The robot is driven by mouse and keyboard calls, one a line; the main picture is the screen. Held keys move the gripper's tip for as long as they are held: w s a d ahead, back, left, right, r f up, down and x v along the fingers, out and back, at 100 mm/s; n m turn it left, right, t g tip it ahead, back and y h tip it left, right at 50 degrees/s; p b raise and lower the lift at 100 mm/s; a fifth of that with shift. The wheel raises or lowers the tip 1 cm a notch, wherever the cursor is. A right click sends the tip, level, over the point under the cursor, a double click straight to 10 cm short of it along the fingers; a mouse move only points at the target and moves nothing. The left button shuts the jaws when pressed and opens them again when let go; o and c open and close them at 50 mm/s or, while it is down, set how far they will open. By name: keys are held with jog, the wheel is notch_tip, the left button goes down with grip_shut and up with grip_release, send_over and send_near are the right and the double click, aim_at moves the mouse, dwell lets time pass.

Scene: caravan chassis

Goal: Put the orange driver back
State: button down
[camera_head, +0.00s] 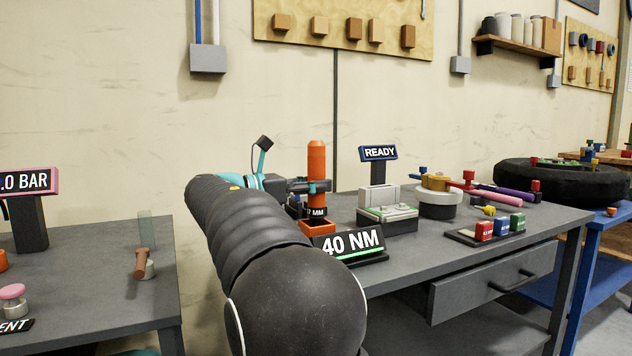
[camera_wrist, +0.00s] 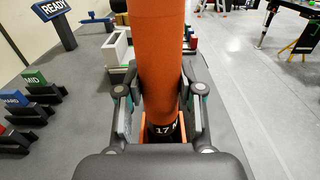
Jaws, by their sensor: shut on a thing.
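The orange driver (camera_head: 316,161) stands upright near the left end of the grey bench in the head view. Its dark lower part carries a label ending in "7 MM". My gripper (camera_head: 312,187) is shut around its orange body from the side. In the wrist view the driver (camera_wrist: 158,60) fills the middle, between the two fingers of my gripper (camera_wrist: 160,100), with a dark collar marked "17" below. An orange open holder (camera_head: 318,228) sits directly under the driver. I cannot tell whether the driver's lower end is inside it or just above.
A "40 NM" sign (camera_head: 348,244) stands just in front of the holder. A "READY" post (camera_head: 378,154) and a grey block station (camera_head: 387,213) are to the right. Red, blue and green labelled blocks (camera_head: 501,228) lie further right on the bench (camera_head: 440,262).

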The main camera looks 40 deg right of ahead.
jog(key=c, duration=0.7)
grip_release()
jog(key=shift+o, duration=0.2)
jog(key=v, duration=1.2)
